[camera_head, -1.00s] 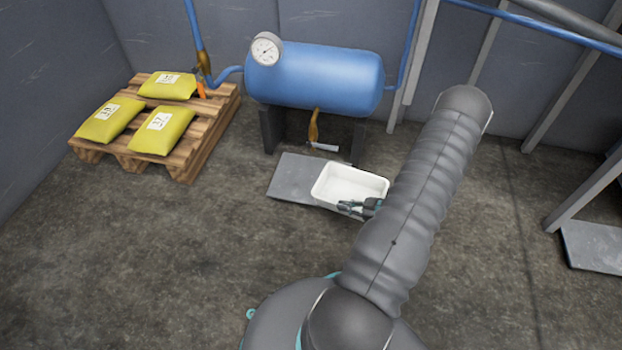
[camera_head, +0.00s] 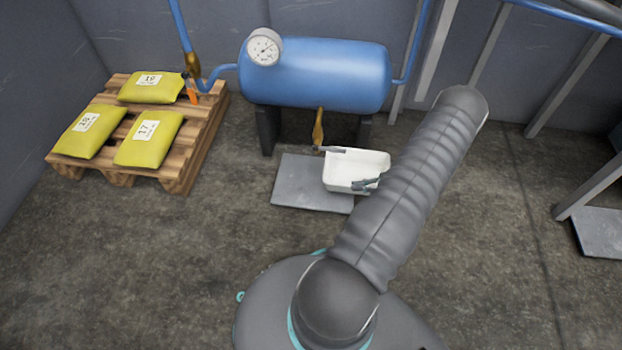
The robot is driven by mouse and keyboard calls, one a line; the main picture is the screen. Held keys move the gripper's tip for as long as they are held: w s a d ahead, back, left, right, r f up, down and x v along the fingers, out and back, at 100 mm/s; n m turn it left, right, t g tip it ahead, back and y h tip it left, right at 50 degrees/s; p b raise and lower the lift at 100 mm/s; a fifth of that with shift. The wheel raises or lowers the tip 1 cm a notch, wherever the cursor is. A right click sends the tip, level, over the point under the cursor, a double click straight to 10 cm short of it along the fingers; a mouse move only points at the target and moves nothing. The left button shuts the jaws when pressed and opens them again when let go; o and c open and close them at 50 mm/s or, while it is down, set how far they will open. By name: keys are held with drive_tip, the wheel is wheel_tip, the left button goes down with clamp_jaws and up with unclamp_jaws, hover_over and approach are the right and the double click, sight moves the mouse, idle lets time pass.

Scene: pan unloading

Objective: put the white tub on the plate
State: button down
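The white tub (camera_head: 345,172) is under the front of the blue tank, with its open top facing up. In the picture it covers the upper right part of the grey plate (camera_head: 305,192) and reaches past the plate's right edge. I cannot tell whether it touches the plate or hangs above it. My gripper (camera_head: 364,186) is at the tub's front right wall and appears shut on it. My arm hides part of the gripper and the area right of the tub.
The blue tank (camera_head: 318,75) stands on dark legs, and its brass outlet (camera_head: 318,128) hangs just behind the tub. A wooden pallet (camera_head: 200,140) with yellow sacks (camera_head: 148,138) is at left. Another grey plate (camera_head: 602,234) lies at far right. The front left floor is clear.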

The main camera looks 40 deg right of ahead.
drive_tip(key=shift+w+r+b+x, duration=0.15)
drive_tip(key=shift+r+x, duration=0.25)
drive_tip(key=shift+x, duration=2.15)
drive_tip(key=shift+w+r+b+x, duration=0.15)
drive_tip(key=shift+r+x, duration=0.25)
drive_tip(key=shift+x, duration=2.15)
drive_tip(key=shift+w+r+x, duration=0.15)
drive_tip(key=shift+r+x, duration=0.25)
drive_tip(key=shift+x, duration=2.15)
drive_tip(key=shift+a, duration=0.15)
drive_tip(key=shift+f, duration=0.2)
drive_tip(key=c, duration=1.3)
unclamp_jaws()
